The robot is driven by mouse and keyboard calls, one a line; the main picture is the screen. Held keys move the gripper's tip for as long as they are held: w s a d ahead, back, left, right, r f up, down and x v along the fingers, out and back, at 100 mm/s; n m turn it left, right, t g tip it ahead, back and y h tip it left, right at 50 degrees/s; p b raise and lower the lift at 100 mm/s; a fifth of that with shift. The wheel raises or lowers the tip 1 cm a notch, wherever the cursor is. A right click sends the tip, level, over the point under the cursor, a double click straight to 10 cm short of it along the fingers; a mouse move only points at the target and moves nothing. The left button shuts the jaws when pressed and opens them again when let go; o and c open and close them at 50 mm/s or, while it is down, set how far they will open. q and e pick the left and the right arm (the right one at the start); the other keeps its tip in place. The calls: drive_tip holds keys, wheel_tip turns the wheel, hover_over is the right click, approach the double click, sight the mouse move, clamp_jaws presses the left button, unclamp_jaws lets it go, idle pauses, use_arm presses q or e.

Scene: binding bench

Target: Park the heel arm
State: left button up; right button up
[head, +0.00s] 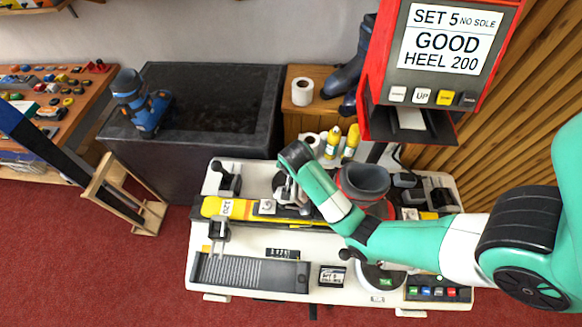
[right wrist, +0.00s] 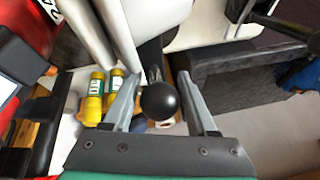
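A black ball knob (right wrist: 159,101) shows in the right wrist view. I take it for the knob of the heel arm, but most of the arm itself is hidden. My right gripper (right wrist: 158,78) is open, with one grey finger on each side of the knob and visible gaps to it. In the head view my right gripper (head: 288,192) is low over the middle of the white bench (head: 250,238), and its wrist hides what lies under it. A red display post (head: 440,88) reads "SET 5 NO SOLE, GOOD, HEEL 200". My left gripper is not in view.
Yellow bottles (head: 350,143) and a white roll (head: 302,92) stand behind the bench. A grey boot-like cup (head: 365,180) is close to my right forearm. A yellow ski-like bar (head: 226,208) lies along the bench.

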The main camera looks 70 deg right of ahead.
clamp_jaws()
drive_tip(key=shift+r, duration=0.1)
idle(1.0)
